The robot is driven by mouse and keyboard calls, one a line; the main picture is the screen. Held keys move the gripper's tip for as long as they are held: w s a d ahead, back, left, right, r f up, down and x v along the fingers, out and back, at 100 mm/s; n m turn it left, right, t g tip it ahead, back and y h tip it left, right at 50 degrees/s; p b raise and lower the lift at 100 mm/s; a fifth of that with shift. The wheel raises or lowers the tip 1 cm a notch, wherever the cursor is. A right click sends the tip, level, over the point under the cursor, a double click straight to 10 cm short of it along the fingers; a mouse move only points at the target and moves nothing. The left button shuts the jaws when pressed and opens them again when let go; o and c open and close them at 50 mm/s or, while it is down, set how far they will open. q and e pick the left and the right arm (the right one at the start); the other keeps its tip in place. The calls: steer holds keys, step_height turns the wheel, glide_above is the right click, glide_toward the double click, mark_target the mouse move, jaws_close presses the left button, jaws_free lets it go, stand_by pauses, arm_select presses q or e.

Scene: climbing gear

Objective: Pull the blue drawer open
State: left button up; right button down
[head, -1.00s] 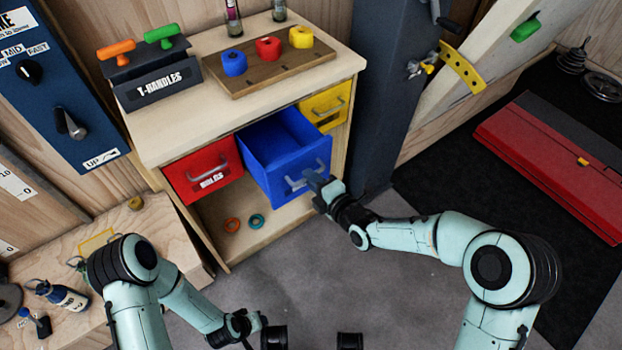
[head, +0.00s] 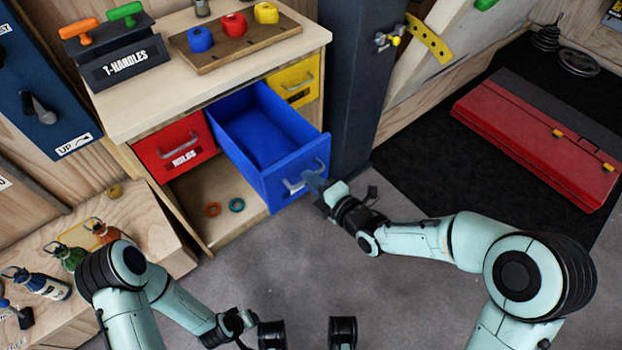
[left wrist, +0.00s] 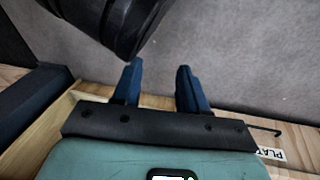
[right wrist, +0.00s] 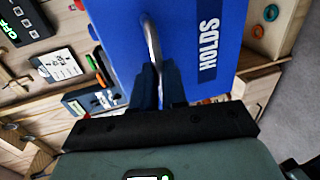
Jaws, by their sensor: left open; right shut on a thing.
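The blue drawer (head: 262,140) stands pulled well out of the wooden cabinet, and its inside looks empty. Its front carries a grey bar handle (head: 301,181). My right gripper (head: 317,184) is shut on that handle at the drawer's front. In the right wrist view the fingers (right wrist: 160,85) sit either side of the metal handle (right wrist: 152,45), beside the "HOLDS" label on the blue front (right wrist: 190,30). My left gripper shows in the left wrist view (left wrist: 158,85) with its two blue fingers apart and nothing between them.
A red drawer (head: 175,148) and a yellow drawer (head: 294,82) are closed either side. Two rings, orange (head: 213,209) and teal (head: 237,204), lie on the shelf below. A dark post (head: 345,80) stands right of the cabinet. Grey floor (head: 300,260) in front is clear.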

steer(key=c, duration=1.2)
jaws_free()
steer(key=shift+o, duration=0.2)
arm_select(q)
steer(key=r, duration=0.1)
steer(key=p, duration=0.1)
steer(key=d+r, duration=0.1)
steer(key=shift+w+r+p, duration=0.3)
steer(key=shift+r+p, duration=0.05)
steer(key=shift+p, duration=0.05)
arm_select(e)
steer(key=v, duration=1.3)
steer(key=shift+s, duration=0.15)
steer(key=shift+d+r, duration=0.1)
